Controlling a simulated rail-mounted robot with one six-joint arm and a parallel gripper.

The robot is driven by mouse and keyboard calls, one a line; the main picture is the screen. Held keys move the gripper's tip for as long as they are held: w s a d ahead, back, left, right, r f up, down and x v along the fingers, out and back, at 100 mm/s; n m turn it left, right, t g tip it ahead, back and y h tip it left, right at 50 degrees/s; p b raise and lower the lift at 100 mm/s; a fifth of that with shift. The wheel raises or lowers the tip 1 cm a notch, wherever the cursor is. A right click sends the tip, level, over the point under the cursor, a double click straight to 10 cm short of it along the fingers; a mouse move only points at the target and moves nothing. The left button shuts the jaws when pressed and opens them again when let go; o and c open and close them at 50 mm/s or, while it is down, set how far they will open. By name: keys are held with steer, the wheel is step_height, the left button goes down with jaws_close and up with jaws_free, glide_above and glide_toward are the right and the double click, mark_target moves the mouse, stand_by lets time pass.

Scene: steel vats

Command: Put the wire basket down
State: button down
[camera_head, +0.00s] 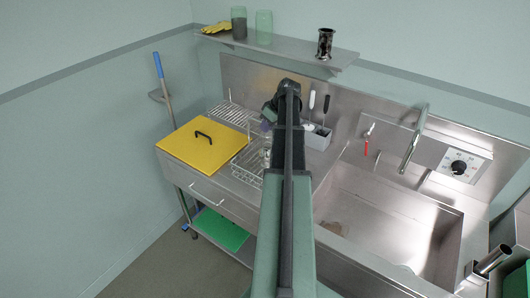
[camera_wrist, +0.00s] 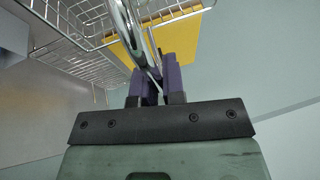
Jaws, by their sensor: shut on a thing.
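The wire basket (camera_head: 247,160) is a bright metal mesh basket over the counter, just right of the yellow lid, partly hidden behind my arm. My gripper (camera_head: 266,118) has purple fingers and is mostly hidden by my arm in the head view. In the wrist view my gripper (camera_wrist: 161,75) is shut on a shiny metal bar of the wire basket (camera_wrist: 75,50). I cannot tell whether the basket's underside touches the counter.
The yellow lid (camera_head: 200,146) with a black handle lies left of the basket. A wire rack (camera_head: 231,113) stands behind. A grey utensil holder (camera_head: 317,138) and the sink basin (camera_head: 375,215) are to the right. A shelf (camera_head: 290,48) hangs above.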

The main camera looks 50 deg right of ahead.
steer(key=shift+f, duration=0.35)
step_height(320, 180, down, 4)
steer(key=b, duration=0.4)
steer(key=shift+f, duration=0.1)
steer(key=shift+r, duration=0.3)
steer(key=shift+f, duration=0.15)
steer(key=c, duration=1.6)
jaws_free()
steer(key=shift+c, duration=0.2)
steer(key=o, duration=0.4)
steer(key=shift+o, duration=0.2)
